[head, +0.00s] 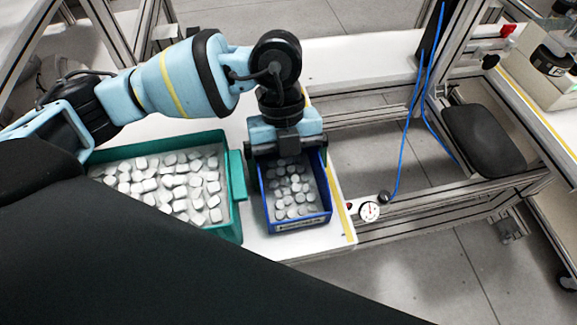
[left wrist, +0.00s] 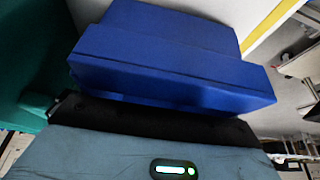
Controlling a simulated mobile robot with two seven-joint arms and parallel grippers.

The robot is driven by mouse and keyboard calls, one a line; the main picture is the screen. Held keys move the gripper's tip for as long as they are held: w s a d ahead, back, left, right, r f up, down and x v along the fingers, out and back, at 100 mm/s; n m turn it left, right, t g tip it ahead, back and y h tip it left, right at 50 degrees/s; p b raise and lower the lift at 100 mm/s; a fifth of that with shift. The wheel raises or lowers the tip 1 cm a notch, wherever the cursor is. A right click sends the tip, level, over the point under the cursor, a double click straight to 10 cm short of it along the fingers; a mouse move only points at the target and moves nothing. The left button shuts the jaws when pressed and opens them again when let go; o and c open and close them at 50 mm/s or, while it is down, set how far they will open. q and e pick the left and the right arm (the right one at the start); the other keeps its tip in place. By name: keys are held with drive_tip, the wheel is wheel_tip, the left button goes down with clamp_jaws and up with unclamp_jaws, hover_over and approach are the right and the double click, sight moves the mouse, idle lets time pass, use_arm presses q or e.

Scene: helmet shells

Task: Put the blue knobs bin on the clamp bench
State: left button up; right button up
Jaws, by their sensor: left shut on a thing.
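The blue knobs bin (head: 302,225) stands on a white bench top in the head view, filled with several small grey-white knobs. My left gripper (head: 290,150) comes down over the bin's far end and is shut on it. In the left wrist view the blue bin's outer wall and rim (left wrist: 170,60) fill the middle, right against the gripper's dark edge. The fingertips are hidden. I cannot tell which bench is the clamp bench. My right gripper is not in view.
A green bin (head: 236,190) of white pieces stands close on the left of the blue bin. The white bench top (head: 335,225) ends just right of it, with a yellow edge strip and a round gauge (head: 369,211). A blue hose (head: 407,130) hangs farther right, near a black seat (head: 483,140).

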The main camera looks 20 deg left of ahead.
use_arm(q)
drive_tip(key=o, duration=0.8)
drive_tip(key=shift+f, duration=0.1)
drive_tip(key=shift+c, duration=0.2)
drive_tip(key=v, duration=1.2)
drive_tip(key=shift+d, duration=0.1)
